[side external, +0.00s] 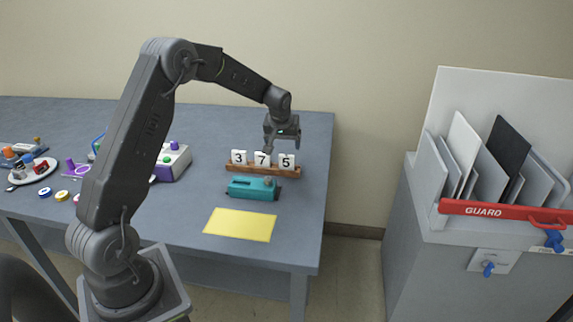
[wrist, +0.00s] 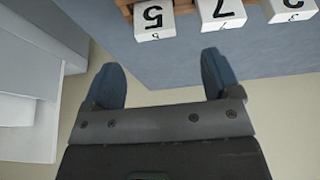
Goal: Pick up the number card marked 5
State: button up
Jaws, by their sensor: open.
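The number card marked 5 (side external: 286,161) is white and stands upright at the right end of a brown wooden rack (side external: 262,171). Cards marked 7 (side external: 262,159) and 3 (side external: 239,157) stand to its left. In the wrist view, card 5 (wrist: 154,18) appears upside down at the top, beyond my fingers and roughly between their directions. My gripper (side external: 281,148) is above and behind the rack near cards 7 and 5. In the wrist view, my gripper (wrist: 162,82) is open, with nothing between its fingers.
A teal device (side external: 250,188) sits in front of the rack, and a yellow sheet (side external: 240,224) lies nearer the table's front edge. A purple-and-white box (side external: 173,163) is to the left. A grey cabinet (side external: 400,235) with a red guard bar (side external: 500,211) stands right of the table.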

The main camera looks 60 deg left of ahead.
aim_at(286, 156)
jog(key=x, duration=0.3)
jog(key=shift+d+x, duration=0.25)
jog(key=shift+x, duration=1.05)
jog(key=shift+d+x, duration=0.2)
jog(key=shift+x, duration=1.1)
jog(key=shift+f, duration=0.15)
jog(key=shift+c, duration=0.3)
jog(key=shift+s, duration=0.1)
jog(key=c, duration=0.9)
jog(key=shift+c, duration=0.2)
